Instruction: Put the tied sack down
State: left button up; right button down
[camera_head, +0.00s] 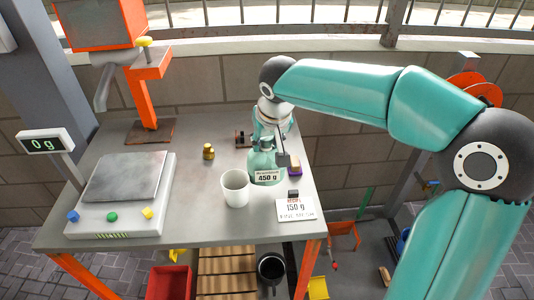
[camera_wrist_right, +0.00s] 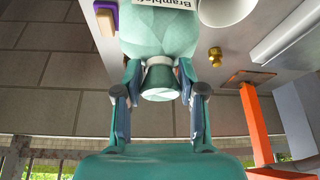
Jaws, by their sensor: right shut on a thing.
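The tied sack (camera_head: 263,161) is pale green, with a white label reading 450 g. It is upright at the right part of the grey table (camera_head: 185,220), just right of and behind a white cup (camera_head: 235,188). My right gripper (camera_head: 271,138) is shut on the sack's gathered neck from behind. The wrist view shows both fingers (camera_wrist_right: 157,95) on either side of the neck, with the sack body (camera_wrist_right: 160,35) beyond. I cannot tell whether the sack's base touches the table. My left gripper is not in view.
A scale (camera_head: 122,195) with small coloured cubes stands at the left; its display (camera_head: 43,142) reads 0 g. A card (camera_head: 296,209) reading 150 g is at the front right. A brass weight (camera_head: 208,152) and an orange stand (camera_head: 150,100) are behind.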

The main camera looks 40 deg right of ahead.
aim_at(268, 151)
jog(key=shift+f, duration=1.8)
jog(key=c, duration=1.1)
grip_release()
jog(key=shift+f, duration=0.15)
jog(key=o, duration=0.4)
